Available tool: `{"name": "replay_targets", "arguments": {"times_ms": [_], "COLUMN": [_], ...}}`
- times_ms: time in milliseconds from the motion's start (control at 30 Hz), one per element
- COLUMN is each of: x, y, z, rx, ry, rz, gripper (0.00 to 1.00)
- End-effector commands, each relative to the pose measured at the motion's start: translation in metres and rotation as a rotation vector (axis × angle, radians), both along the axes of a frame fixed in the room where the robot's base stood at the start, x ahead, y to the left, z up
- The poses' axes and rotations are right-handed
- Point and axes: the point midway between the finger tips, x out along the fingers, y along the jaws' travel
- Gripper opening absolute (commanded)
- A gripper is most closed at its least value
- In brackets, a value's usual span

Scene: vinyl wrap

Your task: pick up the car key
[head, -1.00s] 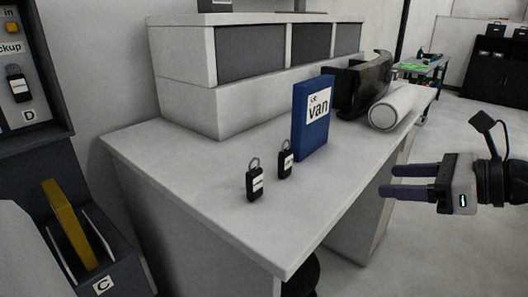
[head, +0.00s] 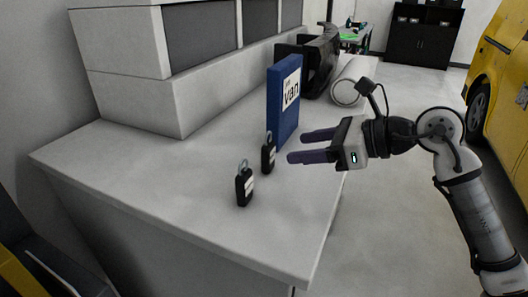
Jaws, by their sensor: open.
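Two black car keys with white labels and grey rings stand on the white desk (head: 150,190). The nearer car key (head: 244,187) is towards the desk's front edge. The labels are too small to read. My gripper (head: 305,146) is open and empty, its two purple fingers pointing left. In the picture it is just right of the farther key and does not touch either key.
A white roll (head: 350,84) and a dark object (head: 318,60) lie farther back. White shelving (head: 122,45) lines the desk's rear. A yellow vehicle (head: 500,80) is at right. Desk space left of the keys is clear.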

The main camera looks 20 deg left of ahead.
Motion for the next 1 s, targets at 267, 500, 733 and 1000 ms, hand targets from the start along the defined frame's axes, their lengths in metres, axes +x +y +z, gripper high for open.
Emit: {"name": "replay_targets", "arguments": {"times_ms": [267, 500, 733, 1000], "x": [0.001, 0.000, 0.001, 0.001], "y": [0.045, 0.062, 0.092, 0.099], "z": [-0.017, -0.022, -0.035, -0.041], "rx": [0.000, 0.000, 0.000, 0.001], "ry": [0.000, 0.001, 0.000, -0.001], "rz": [0.001, 0.003, 0.002, -0.001], "gripper": [0.58, 0.58, 0.58, 0.58]}}
